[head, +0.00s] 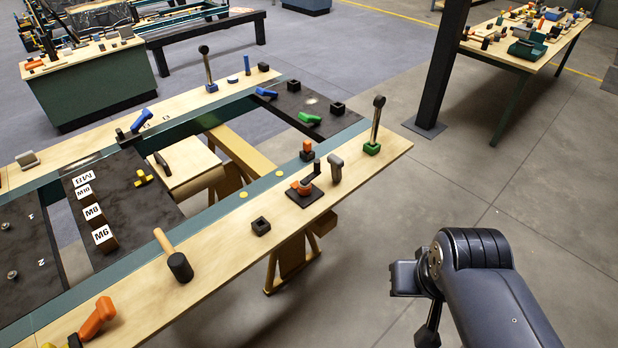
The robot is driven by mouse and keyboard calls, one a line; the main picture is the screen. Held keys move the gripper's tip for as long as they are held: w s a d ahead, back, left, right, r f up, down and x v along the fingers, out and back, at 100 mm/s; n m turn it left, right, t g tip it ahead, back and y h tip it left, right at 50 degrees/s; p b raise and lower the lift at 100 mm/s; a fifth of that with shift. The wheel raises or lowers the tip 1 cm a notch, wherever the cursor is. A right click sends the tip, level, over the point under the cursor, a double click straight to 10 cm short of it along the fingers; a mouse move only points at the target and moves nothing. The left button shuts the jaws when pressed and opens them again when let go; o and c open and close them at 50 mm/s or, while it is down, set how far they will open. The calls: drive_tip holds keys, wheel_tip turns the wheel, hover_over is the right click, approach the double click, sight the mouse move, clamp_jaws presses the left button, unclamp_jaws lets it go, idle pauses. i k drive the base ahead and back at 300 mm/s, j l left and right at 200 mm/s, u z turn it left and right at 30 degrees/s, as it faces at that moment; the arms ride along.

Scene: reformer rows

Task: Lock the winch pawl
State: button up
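A small winch-like device (304,193) with an orange part and a black crank arm sits on a dark square plate on the near wooden rail. I cannot make out its pawl at this size. A grey upright handle (336,168) stands just right of it. A tall black-knobbed lever (376,124) on a green base stands farther along the same rail. My arm enters at the lower right, off the rail and apart from all of these. Its dark end parts (412,300) are partly hidden behind the arm, so I cannot see whether my gripper is open or holds anything.
The near rail (222,262) also carries a mallet (178,264), a black square socket (261,226) and an orange-handled tool (98,317). Another blue-based lever (208,70) stands on the far rail. A dark post (440,75) rises behind.

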sight(337, 164)
drive_tip(key=i+j+z, duration=0.2)
drive_tip(key=i+z, duration=0.15)
drive_tip(key=i, duration=0.15)
drive_tip(key=i+j+z, duration=0.4)
drive_tip(key=i+l, duration=0.05)
